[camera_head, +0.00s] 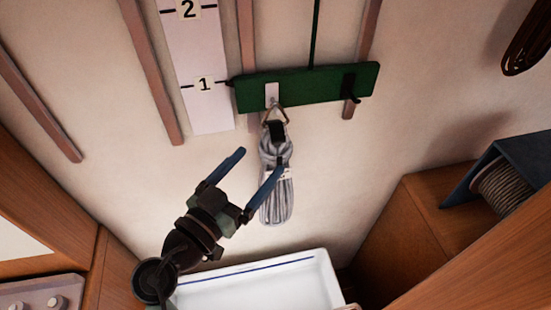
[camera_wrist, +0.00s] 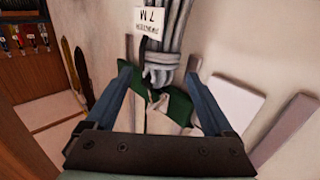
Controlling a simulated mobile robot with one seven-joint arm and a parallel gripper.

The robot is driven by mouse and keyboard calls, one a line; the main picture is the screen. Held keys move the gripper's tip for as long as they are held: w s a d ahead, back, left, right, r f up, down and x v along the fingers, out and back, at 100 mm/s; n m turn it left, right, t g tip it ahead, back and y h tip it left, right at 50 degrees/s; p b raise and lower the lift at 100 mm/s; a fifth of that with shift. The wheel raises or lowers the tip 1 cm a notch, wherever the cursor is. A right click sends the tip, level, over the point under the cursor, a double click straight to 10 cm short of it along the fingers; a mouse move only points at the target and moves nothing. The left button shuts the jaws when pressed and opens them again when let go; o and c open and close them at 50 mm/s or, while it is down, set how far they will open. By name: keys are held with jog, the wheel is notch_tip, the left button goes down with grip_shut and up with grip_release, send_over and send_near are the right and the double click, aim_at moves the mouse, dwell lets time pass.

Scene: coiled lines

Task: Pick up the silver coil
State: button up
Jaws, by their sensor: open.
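The silver coil (camera_head: 278,200) is a bundle of grey line with a dark band near its top and a pale tag. It hangs by a loop from a hook on the green board (camera_head: 310,86). My gripper (camera_head: 260,161) is open and empty. In the head view its right finger crosses in front of the coil, hiding part of it, and its left finger is left of the coil. In the wrist view the coil (camera_wrist: 176,42) shows above and between the fingertips (camera_wrist: 158,72), its tag reading 7 M. I cannot tell the remaining distance.
A white tray (camera_head: 320,262) with a blue line stands below the coil. A wooden cabinet (camera_head: 415,225) bears a spool of grey rope (camera_head: 503,187) at right. A dark brown coil (camera_head: 527,40) hangs upper right. A numbered white board (camera_head: 200,90) is on the wall.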

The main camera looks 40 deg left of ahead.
aim_at(275, 145)
jog(key=shift+w+a+f+p, duration=0.1)
jog(key=shift+w+p, duration=0.7)
jog(key=shift+w, duration=0.95)
jog(key=shift+w+a+p, duration=0.1)
jog(key=shift+w+p, duration=0.65)
jog(key=shift+w, duration=1)
jog(key=shift+d, duration=0.1)
grip_shut()
